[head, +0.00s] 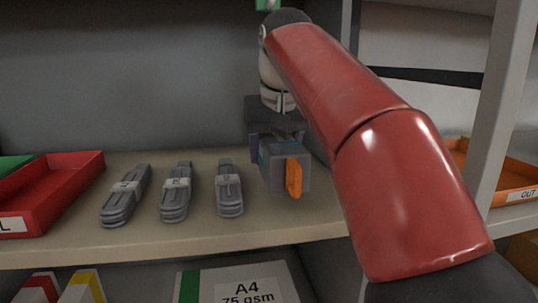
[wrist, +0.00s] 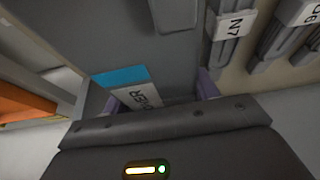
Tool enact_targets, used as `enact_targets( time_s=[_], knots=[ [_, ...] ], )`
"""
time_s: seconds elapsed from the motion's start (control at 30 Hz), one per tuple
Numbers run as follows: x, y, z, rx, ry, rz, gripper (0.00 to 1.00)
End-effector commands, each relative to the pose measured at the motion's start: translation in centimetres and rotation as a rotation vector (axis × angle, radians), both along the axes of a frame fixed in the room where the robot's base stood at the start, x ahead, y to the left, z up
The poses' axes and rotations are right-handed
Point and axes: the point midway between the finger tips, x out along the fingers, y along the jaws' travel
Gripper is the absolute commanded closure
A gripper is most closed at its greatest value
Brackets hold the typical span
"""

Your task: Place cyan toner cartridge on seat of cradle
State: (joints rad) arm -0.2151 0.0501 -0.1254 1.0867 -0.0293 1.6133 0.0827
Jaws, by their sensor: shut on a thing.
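The cyan toner cartridge (head: 275,170) is a grey block with a cyan strip and an orange tab, above or on the shelf right of the grey bundles. My gripper (head: 277,140) is shut on it from above and behind. In the wrist view the cartridge (wrist: 125,76) shows its cyan strip and a white label between the purple fingers of my gripper (wrist: 158,97). I cannot tell whether its underside touches the shelf. I cannot make out a cradle in either view; my arm hides part of the shelf.
Three grey strapped bundles (head: 229,188) lie in a row on the shelf (head: 150,238). A red tray (head: 60,190) stands at left and an orange tray (head: 510,180) at right, behind a grey post (head: 503,110). An A4 paper box (head: 240,285) is below.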

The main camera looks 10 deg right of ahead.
Motion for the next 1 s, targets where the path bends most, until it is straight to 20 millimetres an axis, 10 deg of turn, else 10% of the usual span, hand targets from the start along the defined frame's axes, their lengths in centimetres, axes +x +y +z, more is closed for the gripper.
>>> enact_targets(
  time_s=[0.23, 0.97, 1.0],
  knots=[
    [3.1, 0.0, 0.2, 0.001, -0.003, -0.001, 0.84],
    [3.1, 0.0, -3.8, 0.001, -0.004, 0.0, 0.84],
    [3.1, 0.0, -3.8, 0.0, -0.001, 0.0, 0.36]
  ],
)
